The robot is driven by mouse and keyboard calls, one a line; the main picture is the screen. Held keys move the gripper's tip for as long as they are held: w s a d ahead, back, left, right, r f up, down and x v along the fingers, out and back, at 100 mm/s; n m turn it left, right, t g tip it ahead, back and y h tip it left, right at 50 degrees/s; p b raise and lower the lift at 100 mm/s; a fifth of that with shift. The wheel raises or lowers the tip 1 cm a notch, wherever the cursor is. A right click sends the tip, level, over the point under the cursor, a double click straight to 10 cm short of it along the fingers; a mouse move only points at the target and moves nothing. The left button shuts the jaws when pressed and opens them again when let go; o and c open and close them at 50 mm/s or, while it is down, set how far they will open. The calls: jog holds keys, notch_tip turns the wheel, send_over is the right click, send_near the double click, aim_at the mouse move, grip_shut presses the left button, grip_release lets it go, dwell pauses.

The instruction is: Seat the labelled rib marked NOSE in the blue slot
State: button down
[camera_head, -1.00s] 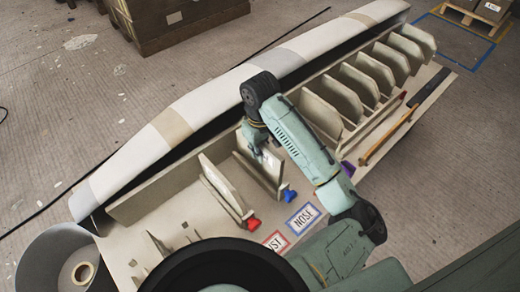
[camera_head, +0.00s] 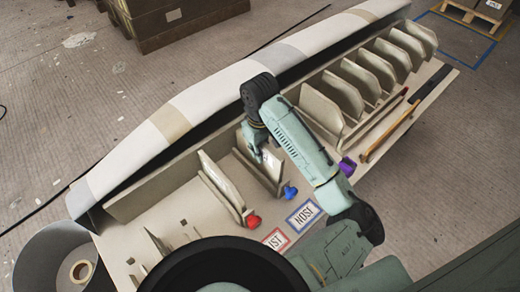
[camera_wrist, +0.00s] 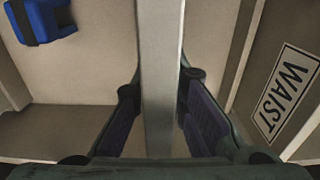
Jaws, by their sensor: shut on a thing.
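My gripper (camera_head: 256,152) is shut on a pale rib (camera_head: 266,172), whose edge runs between the fingers in the wrist view (camera_wrist: 160,70). The held rib stands upright behind the blue clamp (camera_head: 290,192), in line with it. The blue clamp also shows at the upper left of the wrist view (camera_wrist: 40,20). A blue-framed NOSE label (camera_head: 303,215) lies in front of the blue clamp. No marking shows on the held rib. The rib's lower edge is partly hidden, so I cannot tell how deep it sits.
Another rib (camera_head: 222,180) stands to the left, behind a red clamp (camera_head: 253,221). A WAIST label (camera_wrist: 287,92) shows right of the held rib in the wrist view. Several ribs (camera_head: 365,80) stand to the right, past a purple clamp (camera_head: 347,166). The long white mould (camera_head: 215,98) runs behind.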

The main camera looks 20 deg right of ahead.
jog(key=shift+f+b, duration=1.05)
jog(key=shift+f, duration=0.5)
jog(key=c, duration=1.5)
grip_release()
jog(key=shift+c, duration=0.2)
notch_tip(320, 180, up, 12)
jog(key=shift+r, duration=0.1)
jog(key=shift+s, duration=0.1)
